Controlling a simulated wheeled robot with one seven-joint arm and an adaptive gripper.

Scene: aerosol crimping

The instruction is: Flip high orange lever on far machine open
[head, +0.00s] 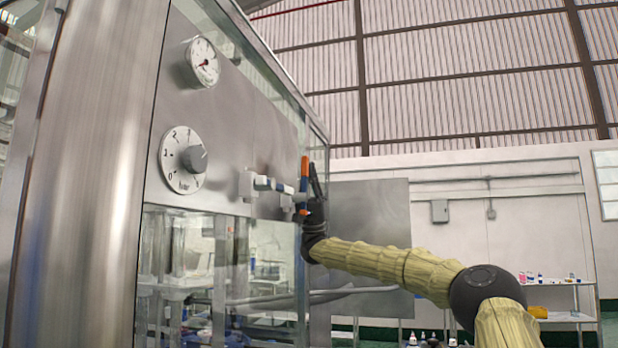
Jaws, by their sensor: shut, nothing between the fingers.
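The orange lever (304,170) stands roughly upright on a white and blue pipe fitting (267,184) that sticks out from the steel front of the machine (250,130). My gripper (316,178) is dark and shut, with nothing between its fingers. It is just right of the lever in the picture, its fingers pointing up. I cannot tell whether they touch the lever. My wrist hides part of the fitting's right end. A small orange part (302,212) shows below the lever.
A round gauge (203,62) and a numbered dial (183,160) sit on the machine's panel. Glass panes (225,265) lie below. A grey metal panel (372,235) stands behind my arm. A shelf with bottles (545,283) is far right.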

